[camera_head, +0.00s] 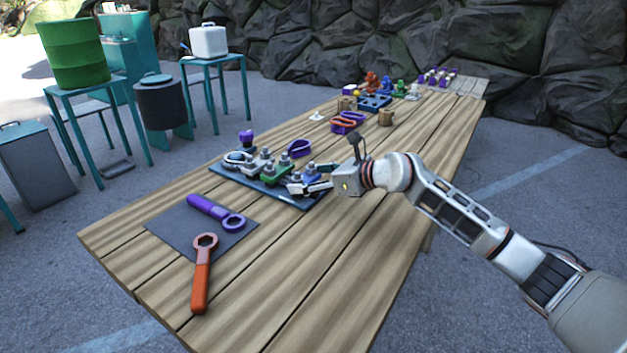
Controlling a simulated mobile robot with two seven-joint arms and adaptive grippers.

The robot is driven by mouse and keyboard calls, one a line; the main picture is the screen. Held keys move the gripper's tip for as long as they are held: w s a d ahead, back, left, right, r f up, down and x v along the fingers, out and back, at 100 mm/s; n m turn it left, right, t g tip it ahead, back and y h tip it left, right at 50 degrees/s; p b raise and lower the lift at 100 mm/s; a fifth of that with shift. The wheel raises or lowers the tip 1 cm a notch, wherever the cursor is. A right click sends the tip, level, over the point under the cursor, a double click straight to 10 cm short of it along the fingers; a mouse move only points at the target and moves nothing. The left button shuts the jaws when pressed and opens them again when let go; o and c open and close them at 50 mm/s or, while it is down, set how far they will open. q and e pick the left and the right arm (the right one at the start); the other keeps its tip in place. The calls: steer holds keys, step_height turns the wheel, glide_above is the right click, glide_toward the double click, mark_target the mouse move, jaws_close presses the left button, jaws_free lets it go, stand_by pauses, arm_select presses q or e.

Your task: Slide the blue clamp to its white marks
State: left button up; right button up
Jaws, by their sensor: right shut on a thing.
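The blue clamp (310,177) sits at the right end of a dark board (257,187) on the wooden table. My right gripper (318,179) reaches in from the right and is shut on the blue clamp, with its fingers partly hiding it. A green clamp (275,172) stands on the board just left of the blue one, and a pale grey clamp (238,160) is at the board's left end. The white marks are too small or hidden to tell. My left gripper is not in view.
A purple wrench (212,210) and an orange wrench (203,275) lie at the near left, partly on a dark mat (178,228). A purple ring (299,148) lies behind the board. Several coloured parts stand farther along the table (330,260), whose near right part is bare.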

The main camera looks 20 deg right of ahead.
steer(key=shift+w+a, duration=0.65)
steer(key=shift+w, duration=0.15)
steer(key=shift+r, duration=0.1)
steer(key=o, duration=1.5)
steer(key=shift+o, duration=0.5)
steer(key=shift+w+a, duration=0.1)
steer(key=shift+w, duration=0.05)
steer(key=v, duration=1.2)
